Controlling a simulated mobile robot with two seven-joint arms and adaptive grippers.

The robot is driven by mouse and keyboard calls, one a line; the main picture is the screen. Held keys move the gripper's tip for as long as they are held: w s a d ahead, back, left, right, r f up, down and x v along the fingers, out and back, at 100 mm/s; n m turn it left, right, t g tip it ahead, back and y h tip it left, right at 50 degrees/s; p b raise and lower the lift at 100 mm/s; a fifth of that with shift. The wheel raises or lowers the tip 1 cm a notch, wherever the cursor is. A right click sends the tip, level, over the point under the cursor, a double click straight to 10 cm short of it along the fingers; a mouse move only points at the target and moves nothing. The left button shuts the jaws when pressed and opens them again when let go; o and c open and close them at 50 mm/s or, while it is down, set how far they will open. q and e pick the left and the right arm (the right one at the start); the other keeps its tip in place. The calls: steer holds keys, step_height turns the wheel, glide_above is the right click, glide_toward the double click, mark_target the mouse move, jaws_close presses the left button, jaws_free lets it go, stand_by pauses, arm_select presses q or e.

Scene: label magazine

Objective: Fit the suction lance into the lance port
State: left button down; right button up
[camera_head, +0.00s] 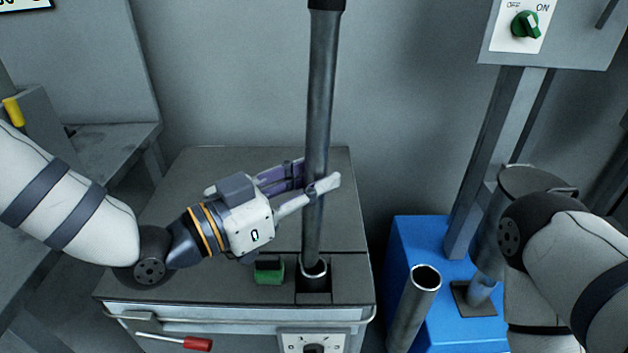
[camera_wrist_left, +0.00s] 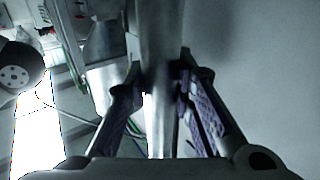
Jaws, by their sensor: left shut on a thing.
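The suction lance (camera_head: 319,100) is a long dark grey tube, standing nearly upright with a black top end. My left gripper (camera_head: 312,187) is shut on it partway along its lower half. In the left wrist view the lance (camera_wrist_left: 160,60) runs between the two fingers (camera_wrist_left: 160,85). The lance port (camera_head: 314,284) is a metal ring on a dark square block at the cabinet's front edge. The lance's lower end lines up with the ring; I cannot tell whether it is inside or just above. My right gripper is out of view; only that arm shows.
A green block (camera_head: 269,271) sits left of the port on the cabinet top (camera_head: 210,185). A red-handled lever (camera_head: 197,344) is on the cabinet front. An open upright pipe (camera_head: 414,305) stands right of the cabinet, beside a blue box (camera_head: 425,240). A switch panel (camera_head: 523,25) is upper right.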

arm_select(q)
steer(key=shift+w+r, duration=0.1)
steer(key=shift+a+f+h+b, duration=0.1)
steer(key=shift+f+h+b, duration=0.2)
steer(key=shift+f+b, duration=0.15)
steer(key=shift+r, duration=0.15)
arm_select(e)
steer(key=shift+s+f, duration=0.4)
arm_select(q)
steer(key=shift+p, duration=0.4)
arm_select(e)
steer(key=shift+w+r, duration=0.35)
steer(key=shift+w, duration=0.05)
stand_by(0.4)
